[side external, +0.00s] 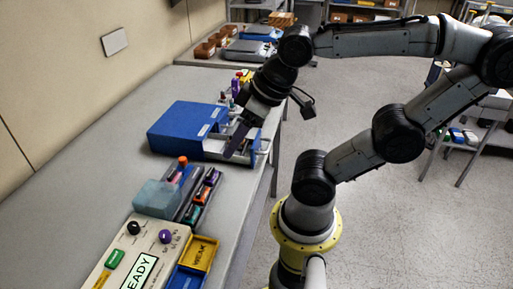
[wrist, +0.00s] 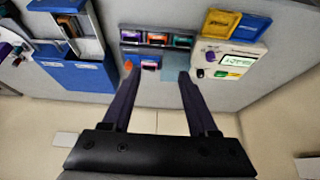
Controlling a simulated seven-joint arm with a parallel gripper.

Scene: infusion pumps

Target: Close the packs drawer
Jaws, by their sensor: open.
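A blue drawer cabinet (side external: 185,125) stands on the bench, with grey drawers (side external: 238,143) pulled out on its right side. It also shows at the left of the wrist view (wrist: 80,76), where the open drawers (wrist: 89,47) extend toward the top; one holds small brown and dark items. I cannot read which drawer is the packs drawer. My gripper (side external: 236,142) is open and points down, in front of part of the open drawers in the side view. In the wrist view my gripper (wrist: 157,73) has its fingers spread with nothing between, to the right of the cabinet.
A dark rack of coloured cartridges (side external: 200,194) and a translucent blue box (side external: 157,198) stand nearer the camera. Small coloured items stand behind the cabinet. The bench's left side is clear.

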